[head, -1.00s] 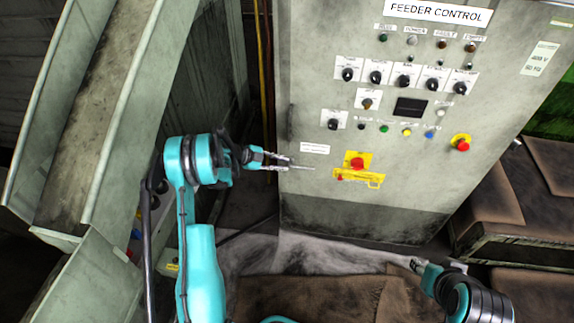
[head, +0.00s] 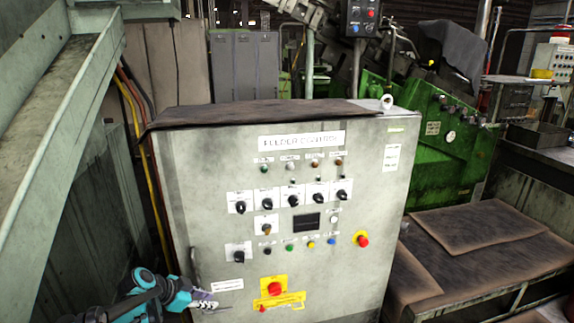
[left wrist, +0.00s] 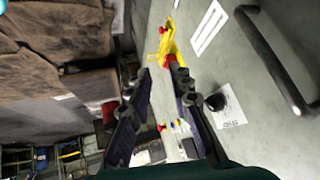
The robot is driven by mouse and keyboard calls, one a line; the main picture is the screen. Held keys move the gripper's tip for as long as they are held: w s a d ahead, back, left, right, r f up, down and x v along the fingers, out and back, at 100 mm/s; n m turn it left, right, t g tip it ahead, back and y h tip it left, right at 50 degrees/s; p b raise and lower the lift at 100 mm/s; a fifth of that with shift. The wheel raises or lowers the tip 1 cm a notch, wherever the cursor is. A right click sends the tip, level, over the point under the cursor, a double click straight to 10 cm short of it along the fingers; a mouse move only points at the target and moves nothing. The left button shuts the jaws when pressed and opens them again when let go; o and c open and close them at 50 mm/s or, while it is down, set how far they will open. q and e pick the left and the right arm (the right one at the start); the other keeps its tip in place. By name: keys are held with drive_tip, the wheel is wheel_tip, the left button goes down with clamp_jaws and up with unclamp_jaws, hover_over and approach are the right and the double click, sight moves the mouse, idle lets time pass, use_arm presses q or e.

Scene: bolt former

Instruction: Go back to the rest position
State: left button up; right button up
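My left gripper (head: 208,302) is at the lower left of the head view, in front of the lower left part of the grey feeder control cabinet (head: 190,200). In the left wrist view its two dark fingers (left wrist: 159,72) are apart at the tips, with nothing seen between them. Beyond the tips is the yellow plate (left wrist: 166,42) of a red switch (head: 274,288). I cannot tell how far the fingers are from the cabinet. My right gripper is not in view.
A red emergency button (head: 362,240) sticks out at the cabinet's right. Dark knobs (head: 292,200) line its front, and a dark handle (left wrist: 275,60) shows in the wrist view. A metal chute (head: 60,110) rises at left. Brown-covered boxes (head: 480,235) stand at right.

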use_arm(q)
drive_tip(key=s+d+r+n+y, duration=0.2)
drive_tip(key=s+d+r+n, duration=0.15)
drive_tip(key=s, duration=0.35)
drive_tip(key=s+d+r+n+y, duration=0.1)
drive_tip(key=s+d+r+n, duration=0.25)
drive_tip(key=s, duration=0.45)
drive_tip(key=s+n+t+y, duration=0.1)
drive_tip(key=s+n, duration=0.3)
drive_tip(key=s, duration=0.7)
drive_tip(key=shift+s+a+f+n+y, duration=0.2)
drive_tip(key=shift+s+a+n+y, duration=0.15)
drive_tip(key=shift+y, duration=0.55)
drive_tip(key=shift+d, duration=0.1)
